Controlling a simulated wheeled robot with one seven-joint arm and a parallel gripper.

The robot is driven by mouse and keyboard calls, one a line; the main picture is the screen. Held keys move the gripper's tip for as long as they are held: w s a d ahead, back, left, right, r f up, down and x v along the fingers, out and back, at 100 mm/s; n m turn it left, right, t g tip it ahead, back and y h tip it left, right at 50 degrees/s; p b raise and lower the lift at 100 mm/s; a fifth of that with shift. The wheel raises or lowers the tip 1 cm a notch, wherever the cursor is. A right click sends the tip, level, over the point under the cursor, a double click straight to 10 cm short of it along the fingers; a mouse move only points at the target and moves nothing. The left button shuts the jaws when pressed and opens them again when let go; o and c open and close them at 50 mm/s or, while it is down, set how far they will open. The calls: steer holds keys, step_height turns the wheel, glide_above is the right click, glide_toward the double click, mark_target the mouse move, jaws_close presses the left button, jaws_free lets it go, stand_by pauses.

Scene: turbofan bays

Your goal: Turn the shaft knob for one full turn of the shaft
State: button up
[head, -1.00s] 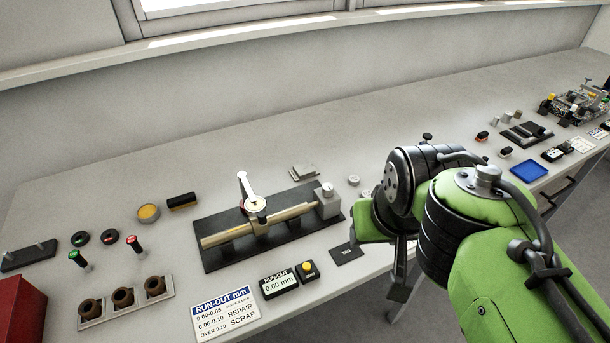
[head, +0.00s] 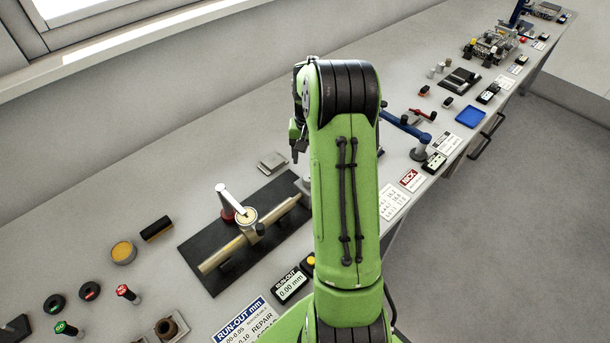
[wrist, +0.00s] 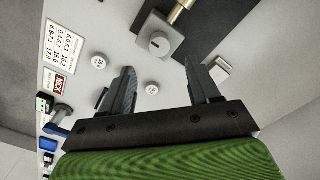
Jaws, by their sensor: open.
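The brass-coloured shaft (head: 250,235) lies across a black base plate (head: 200,262) left of my arm in the head view. A round dial gauge (head: 246,215) with a pale arm stands over it. In the wrist view, the grey knob block (wrist: 160,40) sits at the shaft's end (wrist: 181,12), with a round slotted face. My arm mostly covers this block in the head view. My gripper (wrist: 163,82) is open and empty, its two dark fingers spread. The knob shows beyond and between the fingertips, apart from them.
A run-out display (head: 290,286) reads 0.00 mm in front of the base plate. A grey flat block (head: 271,160) lies behind it. Small round numbered discs (wrist: 152,88) lie near the fingers. Red and green buttons (head: 123,291) stand at the left.

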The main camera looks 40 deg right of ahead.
mark_target(308, 177)
step_height(308, 177, down, 9)
steer(key=shift+r, duration=0.1)
steer(key=c, duration=1)
steer(key=shift+c, duration=0.2)
steer(key=shift+m, duration=0.3)
steer(key=m+b, duration=0.2)
steer(key=m, duration=0.1)
steer(key=shift+m, duration=0.4)
steer(key=m+b, duration=0.1)
steer(key=m, duration=0.3)
steer(key=shift+m, duration=0.3)
steer(key=m+b, duration=0.1)
steer(key=m, duration=0.3)
steer(key=m+b, duration=0.1)
steer(key=m, duration=0.3)
steer(key=shift+r+m, duration=0.1)
steer(key=shift+m, duration=0.2)
